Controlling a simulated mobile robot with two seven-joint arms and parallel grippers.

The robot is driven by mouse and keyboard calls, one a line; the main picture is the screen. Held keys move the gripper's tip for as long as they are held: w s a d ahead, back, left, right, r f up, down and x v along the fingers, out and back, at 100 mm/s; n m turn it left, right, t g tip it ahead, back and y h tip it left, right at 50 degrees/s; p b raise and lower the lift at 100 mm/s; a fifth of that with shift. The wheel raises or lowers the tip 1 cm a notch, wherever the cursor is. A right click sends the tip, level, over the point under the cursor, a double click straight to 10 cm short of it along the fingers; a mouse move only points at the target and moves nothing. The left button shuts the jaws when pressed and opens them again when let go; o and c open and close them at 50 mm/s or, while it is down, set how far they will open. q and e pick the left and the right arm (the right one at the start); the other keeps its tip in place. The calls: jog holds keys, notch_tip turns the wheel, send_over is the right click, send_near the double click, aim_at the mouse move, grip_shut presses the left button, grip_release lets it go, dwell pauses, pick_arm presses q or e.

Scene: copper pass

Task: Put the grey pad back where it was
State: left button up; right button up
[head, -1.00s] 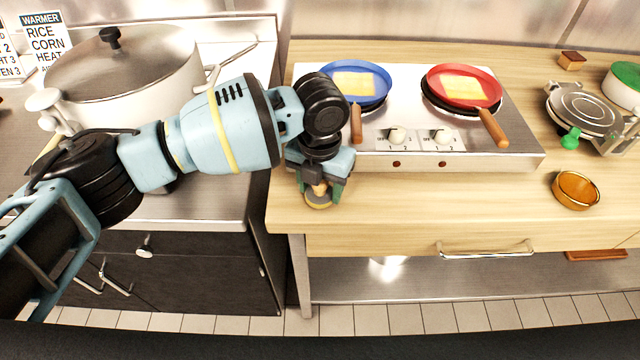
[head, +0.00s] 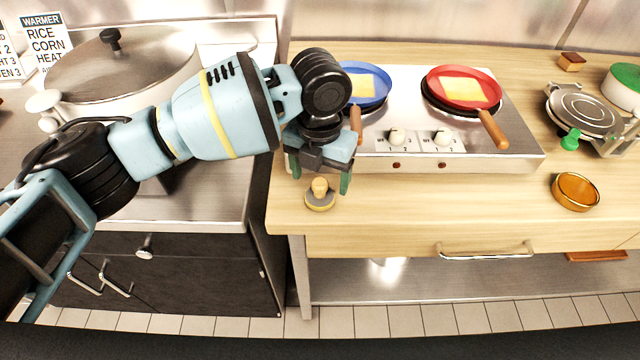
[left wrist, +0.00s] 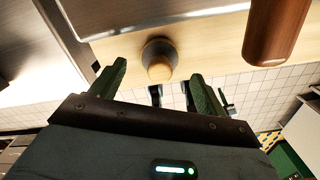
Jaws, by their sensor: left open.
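The grey pad (head: 312,198), a small round disc with a tan wooden knob, stands upright on the wooden counter near its front left corner. My left gripper (head: 320,176) is open and empty just above and behind the pad, its two green fingers apart from the knob. In the left wrist view the pad (left wrist: 157,46) shows beyond and between the open fingers (left wrist: 158,80), with its knob towards me. My right gripper is in neither view.
A steel two-burner hob (head: 460,160) stands behind, with a blue pan (head: 375,98) and a red pan (head: 436,79), each holding a yellow square. An amber bowl (head: 576,191) and a round press (head: 584,112) are at right. The counter's front middle is clear.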

aim_at(320, 182)
pick_arm(q)
notch_tip(320, 182, up, 8)
jog(key=shift+c, duration=0.2)
dwell(2.2)
